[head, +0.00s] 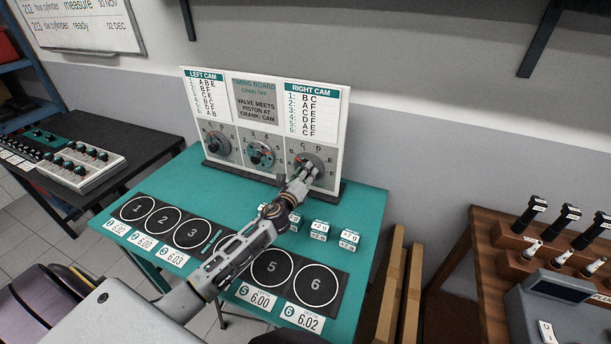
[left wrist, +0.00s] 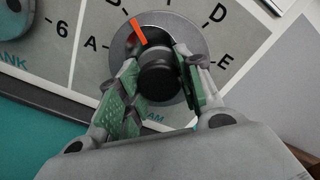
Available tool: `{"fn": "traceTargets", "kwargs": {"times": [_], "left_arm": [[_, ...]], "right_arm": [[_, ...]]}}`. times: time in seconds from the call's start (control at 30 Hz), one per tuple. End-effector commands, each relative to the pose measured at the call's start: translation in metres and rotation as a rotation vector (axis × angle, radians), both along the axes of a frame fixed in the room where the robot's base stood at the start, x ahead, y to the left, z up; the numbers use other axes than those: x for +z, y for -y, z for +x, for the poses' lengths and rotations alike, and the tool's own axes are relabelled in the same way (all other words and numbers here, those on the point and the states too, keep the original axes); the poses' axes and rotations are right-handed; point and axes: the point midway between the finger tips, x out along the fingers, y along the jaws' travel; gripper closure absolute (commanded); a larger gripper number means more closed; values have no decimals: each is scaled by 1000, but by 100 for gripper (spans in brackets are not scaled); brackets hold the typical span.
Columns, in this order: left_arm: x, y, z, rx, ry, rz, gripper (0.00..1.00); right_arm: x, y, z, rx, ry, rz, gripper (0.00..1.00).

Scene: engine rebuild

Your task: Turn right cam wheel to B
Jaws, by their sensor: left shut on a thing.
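The right cam wheel (head: 313,160) is a round grey dial at the right end of the white timing board (head: 345,130), with letters around it. In the left wrist view the wheel (left wrist: 202,42) has an orange pointer and a dark central knob (left wrist: 158,76). The pointer leans up and left, clockwise of A; the letter it points towards is cut off by the top edge, so exact alignment cannot be told. D and E show on the right. My left gripper (head: 302,178) is shut on the knob, its green-padded fingers (left wrist: 158,90) on either side. My right gripper is out of view.
The crank dial (head: 260,154) and left cam dial (head: 217,145) sit left of the wheel. The teal table (head: 365,215) holds numbered circles and small white blocks (head: 320,230), with my left arm across it. A brown bench (head: 465,245) stands right.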

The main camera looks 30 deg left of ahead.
Motion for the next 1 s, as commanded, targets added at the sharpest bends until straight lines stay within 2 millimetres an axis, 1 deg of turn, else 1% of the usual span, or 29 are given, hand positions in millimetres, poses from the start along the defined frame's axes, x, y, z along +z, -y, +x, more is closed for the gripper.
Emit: {"fn": "traceTargets", "kwargs": {"times": [0.23, 0.63, 0.67, 0.8, 0.83, 1.0], "left_arm": [[0, 0, 0, 1, 4, -78, 88], [0, 0, 0, 0, 4, -88, 88], [0, 0, 0, 0, 4, -88, 63], [0, 0, 0, 0, 4, -88, 45], [0, 0, 0, 0, 4, -88, 42], [0, 0, 0, 1, 4, -87, 42]], "right_arm": [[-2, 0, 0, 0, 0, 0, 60], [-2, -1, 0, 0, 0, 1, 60], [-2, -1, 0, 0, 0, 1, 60], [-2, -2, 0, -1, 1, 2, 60], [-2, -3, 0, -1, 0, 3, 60], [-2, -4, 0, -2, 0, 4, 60]]}}
